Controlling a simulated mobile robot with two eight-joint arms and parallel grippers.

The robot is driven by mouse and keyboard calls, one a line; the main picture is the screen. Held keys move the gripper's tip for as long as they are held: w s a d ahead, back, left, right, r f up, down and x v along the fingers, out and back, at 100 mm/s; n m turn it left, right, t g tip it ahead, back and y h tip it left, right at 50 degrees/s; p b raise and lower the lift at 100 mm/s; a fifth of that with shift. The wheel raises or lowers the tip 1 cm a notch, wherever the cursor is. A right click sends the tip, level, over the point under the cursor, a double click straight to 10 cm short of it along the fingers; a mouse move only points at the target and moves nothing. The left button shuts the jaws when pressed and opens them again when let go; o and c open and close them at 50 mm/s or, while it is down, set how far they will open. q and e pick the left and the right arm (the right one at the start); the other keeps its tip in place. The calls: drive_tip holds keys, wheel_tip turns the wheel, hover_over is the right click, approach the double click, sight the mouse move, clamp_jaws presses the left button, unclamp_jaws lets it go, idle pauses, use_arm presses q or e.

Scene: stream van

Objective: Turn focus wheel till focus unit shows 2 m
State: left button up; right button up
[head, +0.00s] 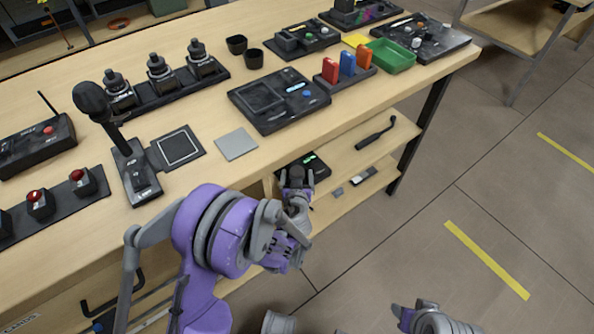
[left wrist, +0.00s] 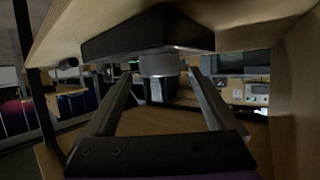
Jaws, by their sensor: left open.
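A black focus unit (head: 312,168) with a small green display sits at the table's front edge, partly hidden by my left gripper (head: 297,176). The display is too small to read. In the left wrist view, the black housing (left wrist: 150,33) is at the top and a grey and black round wheel (left wrist: 160,75) sticks down from it. My left gripper is open, with one finger on each side of the wheel (left wrist: 165,100). Gaps show between fingers and wheel; I cannot tell whether either touches it. My right gripper does not show; part of my right arm is at the bottom right.
A lower shelf (head: 345,160) holds a black handled item (head: 376,132). The floor to the right is clear.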

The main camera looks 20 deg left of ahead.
use_arm(q)
drive_tip(key=p+v, duration=0.1)
drive_tip(key=v, duration=0.7)
drive_tip(key=shift+s+f, duration=0.1)
